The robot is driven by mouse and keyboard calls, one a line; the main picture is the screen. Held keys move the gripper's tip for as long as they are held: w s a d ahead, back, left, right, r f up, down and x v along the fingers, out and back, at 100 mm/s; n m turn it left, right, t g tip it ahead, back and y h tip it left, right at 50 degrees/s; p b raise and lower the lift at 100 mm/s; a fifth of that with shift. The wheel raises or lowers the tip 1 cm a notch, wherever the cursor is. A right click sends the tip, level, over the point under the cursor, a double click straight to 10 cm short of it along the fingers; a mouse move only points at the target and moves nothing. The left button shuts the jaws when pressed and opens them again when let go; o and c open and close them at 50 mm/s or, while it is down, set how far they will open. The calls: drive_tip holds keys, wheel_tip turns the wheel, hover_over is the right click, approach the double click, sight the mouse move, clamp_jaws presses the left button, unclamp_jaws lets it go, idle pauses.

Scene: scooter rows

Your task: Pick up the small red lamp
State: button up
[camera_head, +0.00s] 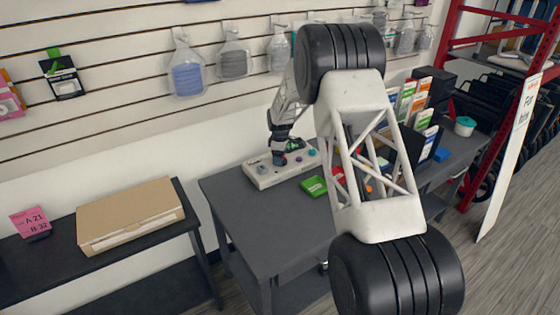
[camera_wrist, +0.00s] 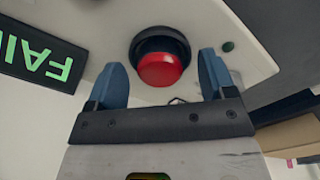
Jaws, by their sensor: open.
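A red domed lamp (camera_wrist: 160,70) in a black round collar shows in the wrist view, on a pale panel. My gripper (camera_wrist: 162,60) is open, with one blue finger on each side of the lamp in that view. I see no clear contact between the fingers and the lamp. In the head view my gripper (camera_head: 279,159) is low over a pale control box (camera_head: 265,182) on the grey table. I cannot make out the red lamp in the head view, where my gripper covers part of the box.
A dark sign with green "FAIL" lettering (camera_wrist: 40,55) and a small green button (camera_wrist: 228,46) are near the lamp. A green block (camera_head: 314,186) lies beside the box. The grey table (camera_head: 255,225) is clear in front. Bags hang on the wall behind.

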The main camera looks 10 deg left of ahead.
drive_tip(key=shift+c, duration=0.2)
idle(0.3)
drive_tip(key=c, duration=1.1)
drive_tip(key=shift+o, duration=0.2)
drive_tip(key=shift+r, duration=1.75)
drive_tip(key=s+d, duration=0.3)
drive_tip(key=s, duration=0.4)
drive_tip(key=s+d+r, duration=0.1)
drive_tip(key=s+d, duration=0.2)
drive_tip(key=s, duration=0.4)
drive_tip(key=shift+s+d+r, duration=0.15)
drive_tip(key=shift+s+r, duration=0.05)
drive_tip(key=shift+s, duration=0.2)
